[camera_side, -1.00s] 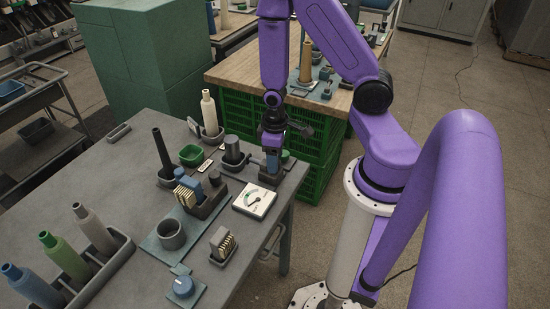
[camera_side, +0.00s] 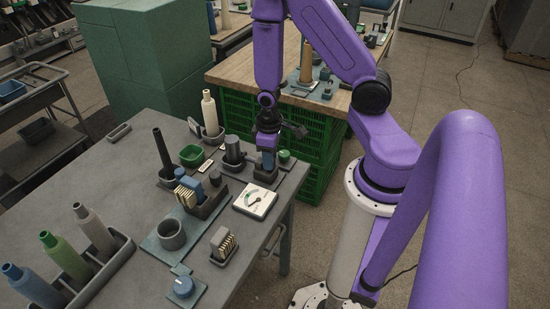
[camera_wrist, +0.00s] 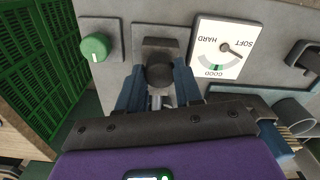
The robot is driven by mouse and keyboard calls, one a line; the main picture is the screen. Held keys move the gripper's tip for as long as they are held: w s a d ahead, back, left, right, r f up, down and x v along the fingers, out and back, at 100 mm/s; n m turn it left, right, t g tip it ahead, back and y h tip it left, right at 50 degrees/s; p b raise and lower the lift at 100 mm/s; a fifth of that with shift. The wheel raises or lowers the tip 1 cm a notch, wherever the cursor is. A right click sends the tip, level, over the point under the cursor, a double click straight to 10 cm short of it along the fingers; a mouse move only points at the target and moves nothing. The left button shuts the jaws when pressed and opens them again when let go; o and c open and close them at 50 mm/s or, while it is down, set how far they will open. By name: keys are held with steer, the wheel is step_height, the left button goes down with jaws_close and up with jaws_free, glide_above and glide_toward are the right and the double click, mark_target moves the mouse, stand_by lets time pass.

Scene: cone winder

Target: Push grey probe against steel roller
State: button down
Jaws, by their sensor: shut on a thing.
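My gripper (camera_side: 267,168) is down at the tester near the table's right edge. In the wrist view its two blue fingers (camera_wrist: 158,92) are shut on the dark grey probe (camera_wrist: 160,73), whose round end shows between them. A dark block (camera_wrist: 160,44) lies just beyond the probe. A small shiny metal piece (camera_wrist: 157,102), possibly the steel roller, shows between the fingers; contact with the probe cannot be made out. In the side view the gripper hides the probe. The white dial (camera_wrist: 219,48) reads SOFT, HARD and GOOD; it also shows in the side view (camera_side: 254,201).
A green knob (camera_side: 284,156) sits right beside the gripper. A dark grey cylinder (camera_side: 232,148) stands in a cup to its left.

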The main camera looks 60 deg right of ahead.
steer(key=shift+w, duration=0.75)
steer(key=c, duration=0.8)
jaws_free()
steer(key=shift+w, duration=0.1)
steer(key=shift+o, duration=0.2)
steer(key=shift+r, duration=0.1)
step_height(320, 180, up, 17)
steer(key=shift+r, duration=0.15)
